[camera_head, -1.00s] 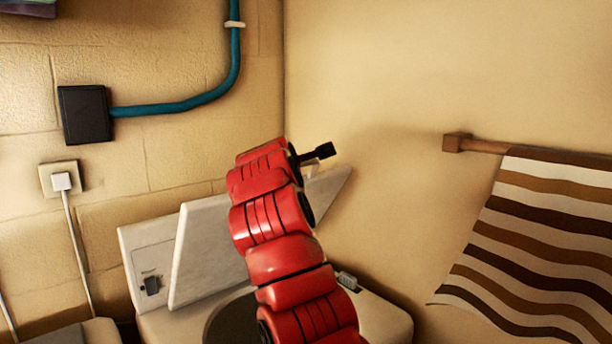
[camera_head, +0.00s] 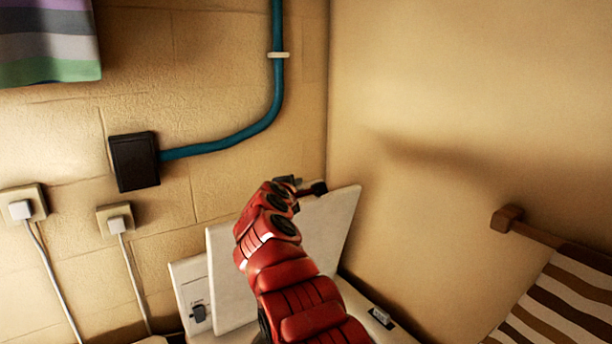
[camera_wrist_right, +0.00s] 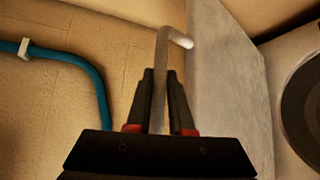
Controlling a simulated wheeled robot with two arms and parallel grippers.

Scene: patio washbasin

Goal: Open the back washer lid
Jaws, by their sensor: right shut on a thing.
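The pale washer lid (camera_head: 328,228) stands raised at a steep angle at the back of the washer, partly hidden by my red right arm. My right gripper (camera_head: 305,187) is at the lid's upper edge, mostly hidden behind the wrist. A broad pale panel (camera_wrist_right: 225,80) stands just right of the fingers. My left gripper is not in view.
The washer's back panel (camera_head: 188,290) stands left of the lid. The wall behind carries a blue pipe (camera_head: 278,80), a black box (camera_head: 134,161) and plugged sockets. A striped cloth (camera_head: 560,305) hangs at the lower right. A dark round opening (camera_wrist_right: 303,105) shows in the wrist view.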

